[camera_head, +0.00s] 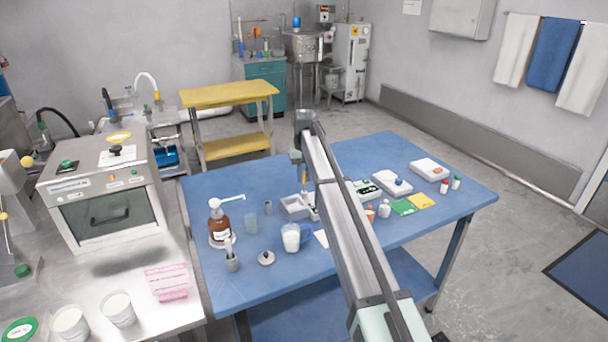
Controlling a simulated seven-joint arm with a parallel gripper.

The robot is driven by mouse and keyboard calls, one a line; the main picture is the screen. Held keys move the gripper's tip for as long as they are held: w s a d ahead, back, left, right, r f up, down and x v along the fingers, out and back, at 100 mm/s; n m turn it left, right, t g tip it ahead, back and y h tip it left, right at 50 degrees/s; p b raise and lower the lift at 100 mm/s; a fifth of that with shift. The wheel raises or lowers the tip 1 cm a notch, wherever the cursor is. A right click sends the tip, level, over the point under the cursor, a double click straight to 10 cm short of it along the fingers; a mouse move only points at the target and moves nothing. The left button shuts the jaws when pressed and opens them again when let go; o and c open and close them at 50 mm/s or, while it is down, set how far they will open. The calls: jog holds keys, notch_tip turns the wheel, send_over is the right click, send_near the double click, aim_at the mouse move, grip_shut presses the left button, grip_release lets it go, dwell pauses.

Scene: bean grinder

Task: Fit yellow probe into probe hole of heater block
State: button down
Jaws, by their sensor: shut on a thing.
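My gripper (303,167) points down over the blue table, at the end of my grey arm. It is shut on the yellow probe (304,178), which shows as a short, thin yellow piece hanging upright below it. A light grey block (291,205) sits on the table just below and left of the probe; it looks like the heater block. Its probe hole is too small to make out, and my arm hides its right side. I cannot tell whether the probe tip touches the block or is apart from it.
White devices (391,183), small bottles and green and yellow cards (421,201) lie to the right. The table's back right (375,149) is clear.

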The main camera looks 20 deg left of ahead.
jog(key=shift+f, duration=1.4)
dwell(2.5)
jog(key=shift+c, duration=1.6)
grip_release()
jog(key=shift+r, duration=3.5)
jog(key=shift+d, duration=0.1)
